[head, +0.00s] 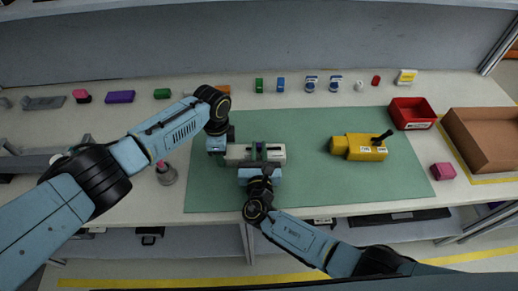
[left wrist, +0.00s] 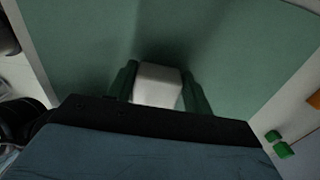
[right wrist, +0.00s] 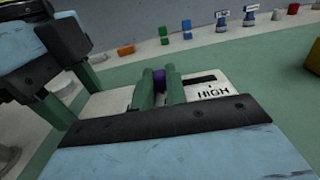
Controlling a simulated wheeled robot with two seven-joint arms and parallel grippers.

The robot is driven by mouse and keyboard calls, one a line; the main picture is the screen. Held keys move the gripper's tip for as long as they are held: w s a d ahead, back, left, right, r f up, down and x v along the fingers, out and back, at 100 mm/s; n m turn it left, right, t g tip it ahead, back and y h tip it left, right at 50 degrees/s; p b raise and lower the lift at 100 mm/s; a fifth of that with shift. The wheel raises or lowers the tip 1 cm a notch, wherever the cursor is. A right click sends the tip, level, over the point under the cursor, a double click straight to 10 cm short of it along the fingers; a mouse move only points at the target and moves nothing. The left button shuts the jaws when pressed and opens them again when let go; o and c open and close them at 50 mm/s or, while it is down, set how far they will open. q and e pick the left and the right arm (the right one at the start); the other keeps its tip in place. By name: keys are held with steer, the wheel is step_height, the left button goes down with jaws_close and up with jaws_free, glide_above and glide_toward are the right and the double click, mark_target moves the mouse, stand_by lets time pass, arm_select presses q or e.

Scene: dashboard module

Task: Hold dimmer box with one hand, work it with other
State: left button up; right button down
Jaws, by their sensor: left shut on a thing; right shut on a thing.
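The dimmer box (head: 276,152) is a whitish, flat box on the green mat (head: 310,185), with a dark slot and the word HIGH in the right wrist view (right wrist: 215,92). My left gripper (head: 226,149) is shut on its left end; in the left wrist view green fingers flank the white end (left wrist: 158,86). My right gripper (head: 258,152) comes from the near side over the middle of the box. Its fingers (right wrist: 159,82) are shut on a purple slider knob (right wrist: 159,75), mostly hidden between them. The slot shows to the right of the knob, toward HIGH.
A yellow box (head: 365,148) with a black lever stands on the mat to the right. Beyond it are a red bin (head: 412,113), a brown tray (head: 485,138) and a pink block (head: 442,171). Several small items line the back. The mat between the dimmer and yellow box is clear.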

mark_target(248, 154)
steer(key=shift+a, duration=1.7)
steer(key=c, duration=1.4)
jaws_free()
steer(key=shift+d, duration=0.1)
steer(key=s, duration=1.2)
steer(key=shift+a, duration=0.25)
